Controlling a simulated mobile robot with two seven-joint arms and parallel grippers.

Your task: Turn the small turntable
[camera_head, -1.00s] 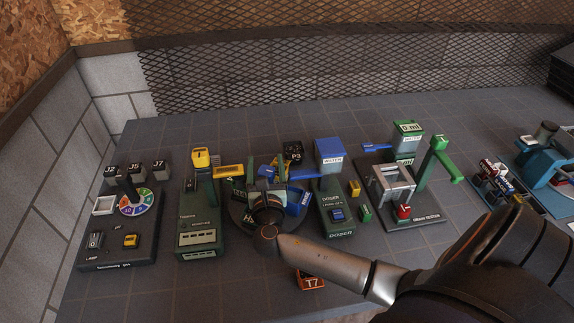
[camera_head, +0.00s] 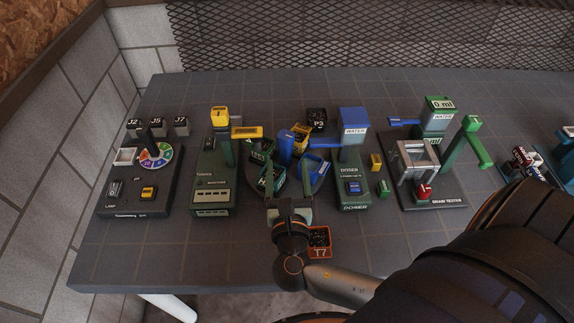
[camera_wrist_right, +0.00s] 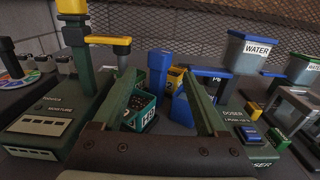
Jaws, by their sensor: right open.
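The small turntable (camera_head: 320,183) is a dark round disc between the green moisture station and the green doser. It carries a blue upright post (camera_head: 285,147), a green crate (camera_wrist_right: 140,108), a yellow box (camera_head: 300,138) and a blue box (camera_head: 313,165). My right gripper (camera_head: 287,190) is open at the turntable's front edge. In the right wrist view its two long green fingers (camera_wrist_right: 160,80) stand apart, with the green crate and blue post seen between them. I cannot tell whether a finger touches anything. My left gripper is not in view.
The moisture station (camera_head: 212,185) stands close left, with a yellow arm (camera_head: 246,132) towards the turntable. The doser (camera_head: 352,190) with its blue water tank (camera_head: 354,120) is close right. An orange T7 box (camera_head: 320,241) lies just right of my wrist. The table front left is clear.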

